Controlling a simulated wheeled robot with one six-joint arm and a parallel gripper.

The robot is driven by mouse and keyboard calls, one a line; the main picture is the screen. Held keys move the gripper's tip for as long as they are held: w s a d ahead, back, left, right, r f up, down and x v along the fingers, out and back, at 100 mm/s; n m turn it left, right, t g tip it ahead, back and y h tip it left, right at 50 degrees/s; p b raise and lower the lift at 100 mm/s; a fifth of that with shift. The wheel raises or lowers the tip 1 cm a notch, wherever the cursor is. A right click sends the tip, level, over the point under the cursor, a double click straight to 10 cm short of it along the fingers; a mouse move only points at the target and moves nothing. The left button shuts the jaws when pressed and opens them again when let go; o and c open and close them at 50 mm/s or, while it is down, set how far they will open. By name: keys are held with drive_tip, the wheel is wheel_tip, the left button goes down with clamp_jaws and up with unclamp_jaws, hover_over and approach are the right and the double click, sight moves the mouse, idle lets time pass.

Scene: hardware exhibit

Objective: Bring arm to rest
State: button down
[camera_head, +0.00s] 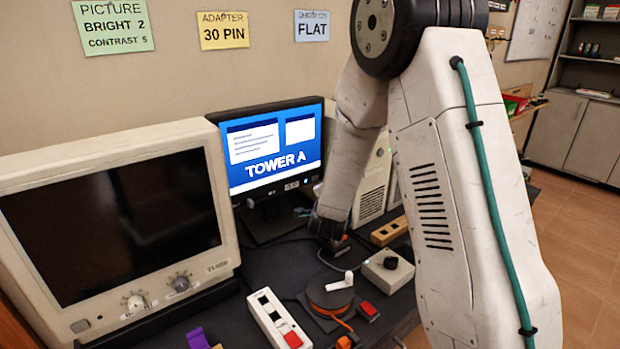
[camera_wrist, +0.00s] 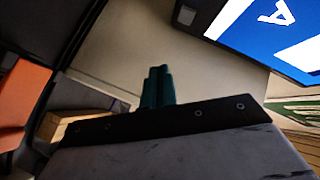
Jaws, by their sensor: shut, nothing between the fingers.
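My arm reaches over the dark desk (camera_head: 270,262) from the right side of the head view, bent downward. My gripper (camera_head: 330,236) is the dark end of the arm, low over the back of the desk, in front and to the right of the monitor showing "TOWER A" (camera_head: 275,150). It is shut with nothing held. Its fingertips are small and dark there, so whether they touch anything is unclear. In the wrist view the monitor (camera_wrist: 265,35) is at the upper right, tilted.
An old cream monitor (camera_head: 120,215) with knobs stands at the left. A switch strip (camera_head: 275,318), a round dark reel (camera_head: 330,292) and a grey box with a black knob (camera_head: 388,268) crowd the desk. A beige tower (camera_head: 375,185) is partly behind my arm. Open floor (camera_head: 580,240) is at the right.

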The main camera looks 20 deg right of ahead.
drive_tip(key=s+a+r+n+g+y, duration=0.4)
drive_tip(key=s+a+r+n+y, duration=0.6)
drive_tip(key=s+a, duration=0.25)
drive_tip(key=s+r+n+g, duration=0.2)
drive_tip(key=s+n+g, duration=0.2)
drive_tip(key=s, duration=0.9)
drive_tip(key=s+a+r+n+g+h, duration=0.1)
drive_tip(key=s+r+n+g, duration=0.1)
drive_tip(key=s, duration=1.2)
drive_tip(key=shift+s+r+n+g+h, duration=0.3)
drive_tip(key=shift+n+g, duration=0.6)
drive_tip(key=shift+n, duration=0.2)
drive_tip(key=shift+a, duration=0.1)
idle(0.4)
